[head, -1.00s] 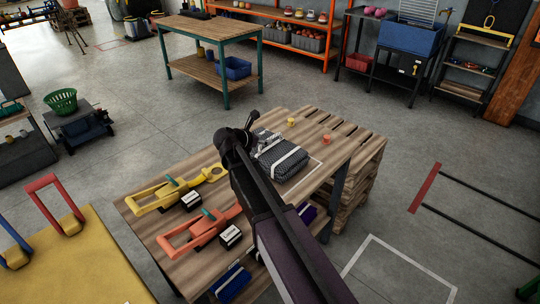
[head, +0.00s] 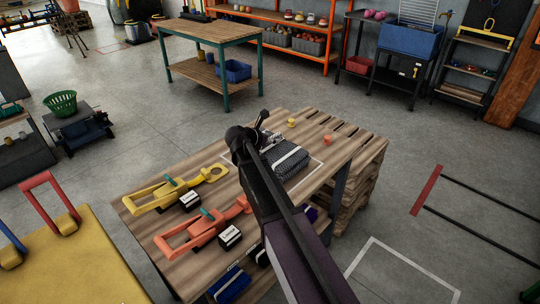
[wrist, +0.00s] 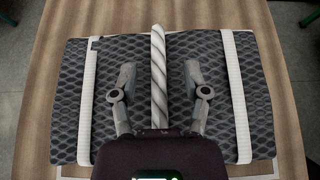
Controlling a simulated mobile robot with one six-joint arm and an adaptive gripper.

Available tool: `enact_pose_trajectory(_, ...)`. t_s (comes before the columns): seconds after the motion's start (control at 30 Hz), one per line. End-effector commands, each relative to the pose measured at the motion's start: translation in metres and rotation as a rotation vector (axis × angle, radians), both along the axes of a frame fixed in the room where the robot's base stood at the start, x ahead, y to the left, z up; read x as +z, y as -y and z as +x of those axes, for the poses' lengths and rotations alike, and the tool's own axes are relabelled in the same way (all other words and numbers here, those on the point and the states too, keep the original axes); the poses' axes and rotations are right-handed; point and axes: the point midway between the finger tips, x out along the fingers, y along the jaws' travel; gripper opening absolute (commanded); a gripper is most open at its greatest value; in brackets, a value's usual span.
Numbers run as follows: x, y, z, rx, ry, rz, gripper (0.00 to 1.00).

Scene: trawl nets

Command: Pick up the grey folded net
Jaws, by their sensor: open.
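The grey folded net (wrist: 205,60) fills most of the wrist view and lies flat on the wooden table. Two white straps (wrist: 238,95) cross it, and a pale twisted rope (wrist: 158,60) runs along its middle between them. My gripper (wrist: 160,74) is open, with one finger on each side of the rope and nothing held. The height of the fingertips over the net is hard to tell.
On the same table (head: 150,229) lie a yellow tool (head: 165,192), an orange tool (head: 195,234) and small black boxes (head: 230,237). A yellow cup (head: 291,122) and an orange cup (head: 327,139) stand beyond the net. A pallet stack (head: 365,170) adjoins the table's right end.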

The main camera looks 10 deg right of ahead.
Motion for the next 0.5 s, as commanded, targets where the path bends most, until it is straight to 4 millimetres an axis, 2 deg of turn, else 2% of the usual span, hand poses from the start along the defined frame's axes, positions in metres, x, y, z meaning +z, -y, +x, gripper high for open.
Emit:
enact_pose_trajectory(0.37,0.0003,-0.0001,-0.0003,0.0,0.0,0.0,0.6)
enact_pose_trajectory(0.43,0.0003,-0.0001,-0.0003,0.0,0.0,0.0,0.45)
enact_pose_trajectory(0.5,0.0003,-0.0002,-0.0003,0.0,0.0,0.0,0.24)
